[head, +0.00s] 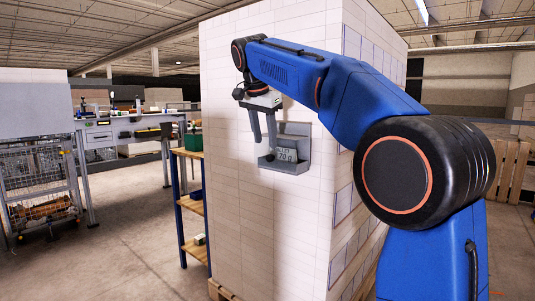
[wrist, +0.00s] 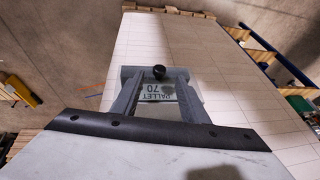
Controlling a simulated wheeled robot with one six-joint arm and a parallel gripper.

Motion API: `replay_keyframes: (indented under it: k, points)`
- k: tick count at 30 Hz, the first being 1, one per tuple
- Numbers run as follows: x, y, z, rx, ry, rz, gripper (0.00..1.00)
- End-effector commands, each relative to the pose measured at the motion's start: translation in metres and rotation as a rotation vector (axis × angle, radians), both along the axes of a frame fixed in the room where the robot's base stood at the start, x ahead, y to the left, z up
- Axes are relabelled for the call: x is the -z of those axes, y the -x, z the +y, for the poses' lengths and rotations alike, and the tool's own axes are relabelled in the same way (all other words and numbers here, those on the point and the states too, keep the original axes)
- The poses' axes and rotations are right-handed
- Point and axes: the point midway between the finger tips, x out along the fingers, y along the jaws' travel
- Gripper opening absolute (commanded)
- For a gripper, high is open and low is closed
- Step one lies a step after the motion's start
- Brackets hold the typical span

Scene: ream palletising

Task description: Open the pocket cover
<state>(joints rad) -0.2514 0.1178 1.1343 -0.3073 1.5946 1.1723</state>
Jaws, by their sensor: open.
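A grey pocket (head: 294,130) is fixed to the face of a tall white stack of reams (head: 232,150). A pale card with dark print (head: 288,154) sits in it; in the wrist view the card (wrist: 157,92) reads "PALLET 70" upside down. My gripper (head: 265,149) hangs fingers down at the pocket's left part, its two fingers apart and nothing held. I cannot tell whether the fingers touch the knob. The cover's edges are not clear.
A blue-framed shelf (head: 194,200) with a green bin (head: 193,141) stands left of the stack. A workbench (head: 125,128) and a wire cage (head: 38,175) stand farther left. Wooden pallets (head: 510,170) are at the right. The floor at left front is clear.

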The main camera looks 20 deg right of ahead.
Motion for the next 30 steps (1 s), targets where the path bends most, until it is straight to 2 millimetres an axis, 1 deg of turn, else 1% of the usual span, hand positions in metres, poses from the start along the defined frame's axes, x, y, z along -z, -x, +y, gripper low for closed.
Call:
replay_keyframes:
  k: [1, 6, 12, 17, 24, 29, 30]
  points:
    - [0.009, -0.002, -0.003, 0.001, 0.001, 0.003, 0.4]
    - [0.033, -0.011, -0.008, 0.0, 0.0, 0.001, 0.4]
    - [0.051, -0.019, -0.013, 0.0, 0.0, 0.001, 0.4]
    - [0.056, -0.021, -0.014, 0.0, 0.0, -0.001, 0.4]
    - [0.056, -0.021, -0.014, 0.0, 0.0, 0.0, 0.4]
    - [0.056, -0.021, -0.014, 0.0, 0.0, 0.0, 0.02]
    - [0.056, -0.021, -0.014, 0.0, 0.0, 0.0, 0.0]
